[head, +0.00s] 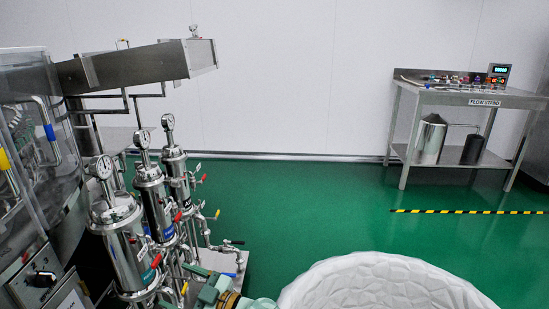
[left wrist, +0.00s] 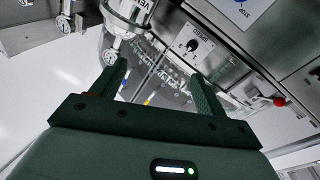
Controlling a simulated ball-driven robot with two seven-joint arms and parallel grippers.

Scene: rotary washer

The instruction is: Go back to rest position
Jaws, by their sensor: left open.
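My left gripper (left wrist: 157,70) shows in the left wrist view with its two dark green fingers wide apart. Nothing sits between them. Behind the fingers are a control panel with a black rotary knob (left wrist: 193,46) and a clear cover of the rotary washer (left wrist: 165,85). I cannot tell the exact distance to them, and I see no contact. In the head view, a green part of my arm shows at the bottom edge, in front of the filter housings; the fingers are not clear there. My right gripper is in neither view.
Steel filter housings with gauges (head: 157,200) stand close at the left, beside the washer (head: 35,150). A steel box arm (head: 135,68) juts out above them. A flow stand table (head: 465,97) is at the back right. Green floor (head: 310,205) between them is clear.

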